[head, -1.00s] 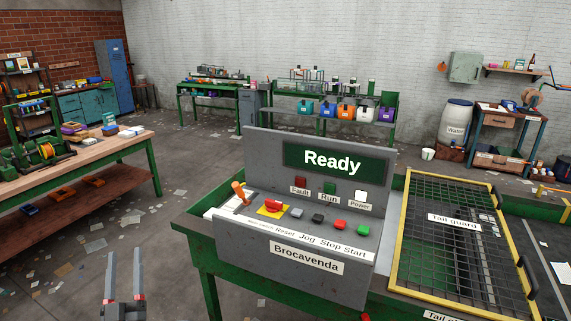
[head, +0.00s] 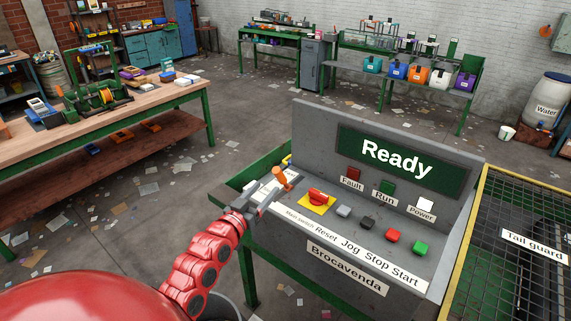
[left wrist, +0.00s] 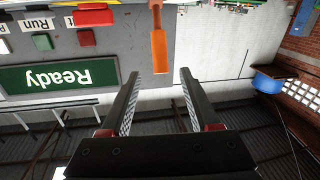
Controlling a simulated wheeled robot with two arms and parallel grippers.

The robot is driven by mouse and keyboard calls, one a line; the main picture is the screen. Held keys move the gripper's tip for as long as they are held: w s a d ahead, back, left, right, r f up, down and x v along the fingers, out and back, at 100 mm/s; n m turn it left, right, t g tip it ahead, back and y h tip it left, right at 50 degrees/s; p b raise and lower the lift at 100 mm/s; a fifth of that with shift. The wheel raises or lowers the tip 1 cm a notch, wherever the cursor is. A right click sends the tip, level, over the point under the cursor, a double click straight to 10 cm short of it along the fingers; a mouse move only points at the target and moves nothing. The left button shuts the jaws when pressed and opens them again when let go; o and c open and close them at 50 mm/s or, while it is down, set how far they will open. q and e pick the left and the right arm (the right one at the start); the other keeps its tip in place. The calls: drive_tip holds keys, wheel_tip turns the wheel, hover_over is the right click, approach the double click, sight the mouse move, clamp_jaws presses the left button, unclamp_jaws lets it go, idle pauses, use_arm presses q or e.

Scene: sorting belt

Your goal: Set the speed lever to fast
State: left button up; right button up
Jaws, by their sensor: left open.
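The speed lever (head: 281,178) has an orange handle and stands at the left end of the grey control panel (head: 318,228). My left gripper (head: 266,192) is open beside the lever, on its near left side. In the left wrist view, which is upside down, the orange lever handle (left wrist: 159,50) lies just beyond the open fingertips (left wrist: 160,74), roughly centred between them. It does not look gripped. The lever's scale and base are partly hidden by the gripper. My right gripper is not in view.
The red main switch (head: 318,197) on a yellow plate sits just right of the lever. Several push buttons follow, ending with the green start button (head: 421,248). The "Ready" display (head: 396,160) stands behind. The yellow-framed tail guard (head: 475,215) is on the right.

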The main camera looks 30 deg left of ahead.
sight(282, 180)
use_arm(q)
drive_tip(key=w, duration=0.3)
drive_tip(key=w+p, duration=0.1)
drive_tip(key=w, duration=0.3)
drive_tip(key=w+a+p, duration=0.1)
drive_tip(key=w, duration=0.3)
drive_tip(key=shift+w+a, duration=0.1)
drive_tip(key=shift+w, duration=0.5)
clamp_jaws()
idle(0.6)
